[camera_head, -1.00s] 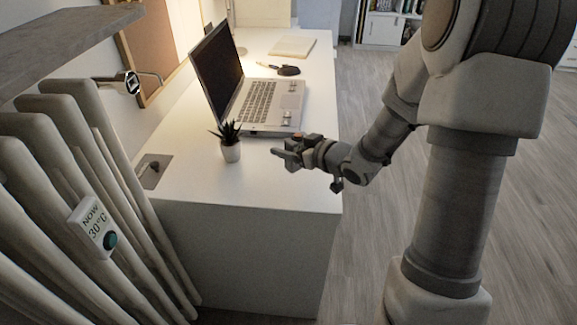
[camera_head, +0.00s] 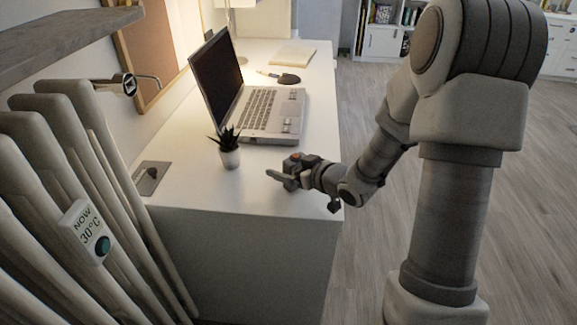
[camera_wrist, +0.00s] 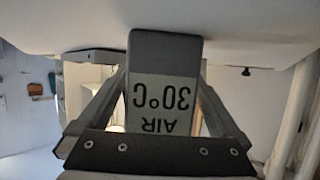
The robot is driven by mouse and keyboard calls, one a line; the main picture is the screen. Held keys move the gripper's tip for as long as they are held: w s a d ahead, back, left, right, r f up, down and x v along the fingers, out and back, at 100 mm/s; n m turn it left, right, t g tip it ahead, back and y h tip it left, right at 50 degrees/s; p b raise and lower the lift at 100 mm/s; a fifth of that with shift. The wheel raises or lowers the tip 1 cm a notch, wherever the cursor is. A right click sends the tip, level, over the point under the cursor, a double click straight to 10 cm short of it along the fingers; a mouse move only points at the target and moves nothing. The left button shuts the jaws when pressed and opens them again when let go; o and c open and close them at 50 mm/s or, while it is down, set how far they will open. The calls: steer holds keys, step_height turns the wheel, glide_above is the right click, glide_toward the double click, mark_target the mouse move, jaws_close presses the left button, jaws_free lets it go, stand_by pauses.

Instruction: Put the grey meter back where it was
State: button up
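The grey meter (camera_wrist: 165,85) has a pale label reading "AIR 30°C", upside down in the wrist view. It sits between the two fingers of my gripper (camera_wrist: 163,75), which press on its sides. In the head view my gripper (camera_head: 276,177) is over the near right part of the white desk, right of the potted plant. There the meter is too small and dark to tell clearly from the fingers. I cannot tell whether the meter touches the desk top.
The white desk (camera_head: 195,195) carries a small potted plant (camera_head: 230,158), an open laptop (camera_head: 262,112) and a dark mouse (camera_head: 289,79). A grey plate (camera_head: 152,175) lies at its left edge. A radiator with a "NOW 30°C" display (camera_head: 84,232) stands left. The desk's near right top is clear.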

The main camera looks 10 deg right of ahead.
steer(key=shift+s+d+r+p, duration=0.1)
steer(key=shift+s+r+p, duration=0.1)
steer(key=shift+r+p, duration=0.15)
steer(key=p+v, duration=0.3)
steer(key=v, duration=0.8)
steer(key=shift+s+d, duration=0.15)
steer(key=shift+s, duration=0.05)
